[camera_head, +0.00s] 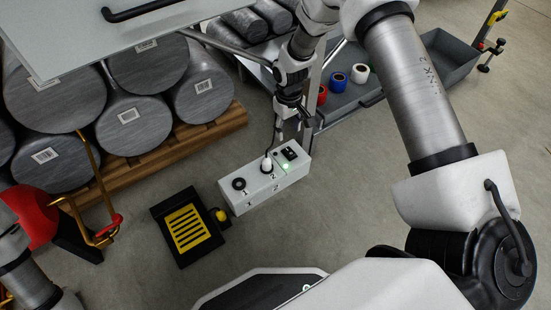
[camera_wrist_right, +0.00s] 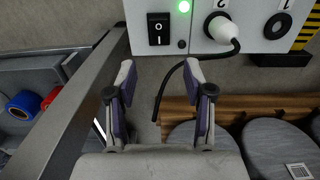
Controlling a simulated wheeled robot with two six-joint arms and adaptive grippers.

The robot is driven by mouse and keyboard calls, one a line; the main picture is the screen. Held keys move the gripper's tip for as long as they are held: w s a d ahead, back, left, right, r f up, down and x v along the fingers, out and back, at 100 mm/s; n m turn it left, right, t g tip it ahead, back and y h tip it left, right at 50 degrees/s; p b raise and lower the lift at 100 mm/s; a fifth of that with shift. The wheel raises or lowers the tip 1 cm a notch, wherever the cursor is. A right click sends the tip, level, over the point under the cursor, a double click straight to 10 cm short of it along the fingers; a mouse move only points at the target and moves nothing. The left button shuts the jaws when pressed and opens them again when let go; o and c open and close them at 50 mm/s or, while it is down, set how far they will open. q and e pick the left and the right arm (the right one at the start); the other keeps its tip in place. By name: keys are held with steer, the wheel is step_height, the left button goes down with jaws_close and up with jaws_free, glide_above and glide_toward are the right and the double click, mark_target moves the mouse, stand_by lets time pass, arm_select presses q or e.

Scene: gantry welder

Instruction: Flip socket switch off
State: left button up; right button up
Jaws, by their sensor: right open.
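The white socket box (camera_head: 262,183) stands on the floor in the middle of the head view. A green light (camera_wrist_right: 184,6) beside the switch is lit. A white plug (camera_wrist_right: 221,30) with a black cable sits in socket 2. My right gripper (camera_wrist_right: 160,70) is open and empty, its fingertips below the switch in the wrist view and apart from it. My left gripper is not visible; only part of my left arm shows.
A metal post (camera_wrist_right: 72,85) stands close beside my right gripper. Grey cylinders (camera_head: 134,124) lie stacked on a wooden pallet (camera_head: 219,126). A black and yellow pedal (camera_head: 187,229) lies left of the box. A grey tray (camera_head: 447,62) with tape rolls is at the upper right.

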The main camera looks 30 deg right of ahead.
mark_target(287, 149)
steer(key=shift+w+d+f+b, duration=0.15)
steer(key=shift+f+b, duration=0.3)
steer(key=shift+f, duration=0.45)
step_height(287, 149, down, 8)
steer(key=b, duration=0.4)
steer(key=shift+r, duration=0.25)
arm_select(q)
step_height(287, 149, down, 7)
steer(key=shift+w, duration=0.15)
arm_select(e)
steer(key=shift+r, duration=0.1)
jaws_close()
